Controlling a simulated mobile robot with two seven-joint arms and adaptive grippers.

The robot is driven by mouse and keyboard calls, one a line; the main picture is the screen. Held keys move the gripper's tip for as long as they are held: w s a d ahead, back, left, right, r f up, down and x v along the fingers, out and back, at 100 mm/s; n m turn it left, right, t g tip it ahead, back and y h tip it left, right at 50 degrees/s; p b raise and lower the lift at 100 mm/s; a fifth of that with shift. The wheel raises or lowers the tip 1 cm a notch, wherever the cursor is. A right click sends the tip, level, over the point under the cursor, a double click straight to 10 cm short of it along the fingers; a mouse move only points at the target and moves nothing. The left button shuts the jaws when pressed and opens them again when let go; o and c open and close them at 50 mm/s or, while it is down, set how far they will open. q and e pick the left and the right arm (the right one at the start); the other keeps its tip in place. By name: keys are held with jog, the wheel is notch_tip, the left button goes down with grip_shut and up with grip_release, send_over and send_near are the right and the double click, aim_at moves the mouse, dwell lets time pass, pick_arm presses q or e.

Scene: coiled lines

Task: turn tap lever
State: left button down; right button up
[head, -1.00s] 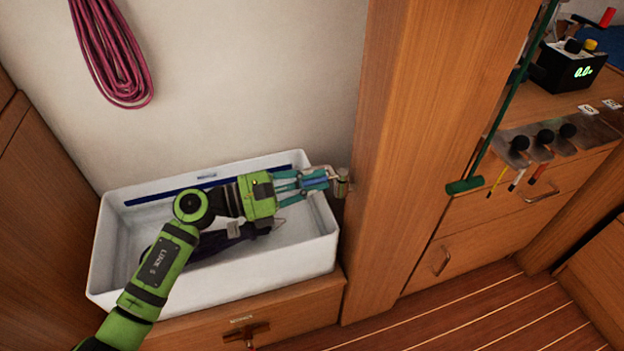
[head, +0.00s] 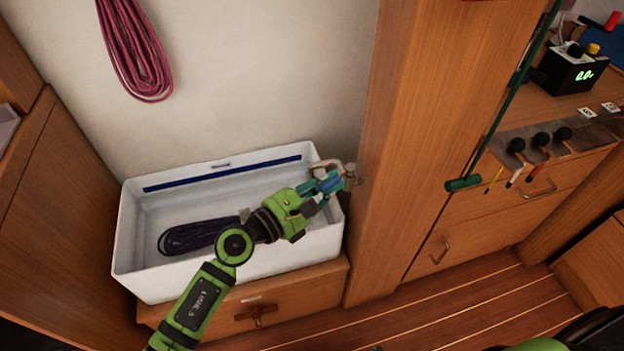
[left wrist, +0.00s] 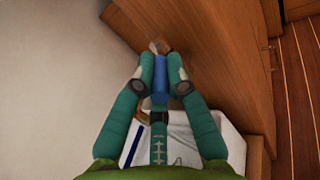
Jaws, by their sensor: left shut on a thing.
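A small brass tap (head: 350,177) sticks out from the wooden post, just above the right end of a white tub. Its pale spout (head: 322,166) reaches left over the tub. My left gripper (head: 328,186) is shut on the tap's blue lever (left wrist: 160,76), which lies between its teal fingers. The fingers hide part of the lever. In the left wrist view the tap's metal body (left wrist: 159,46) shows just beyond the fingertips. My right gripper is not in view.
The white tub (head: 150,277) stands on a wooden drawer unit and holds a dark purple coiled line (head: 195,237). The wooden post (head: 415,120) is close on the right of the gripper. A magenta coil (head: 138,55) hangs on the wall.

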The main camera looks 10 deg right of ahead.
pick_arm(q)
jog(key=shift+r, duration=0.1)
jog(key=c, duration=1.2)
grip_release()
jog(key=shift+c, duration=0.2)
jog(key=shift+a, duration=0.1)
jog(key=v, duration=1.2)
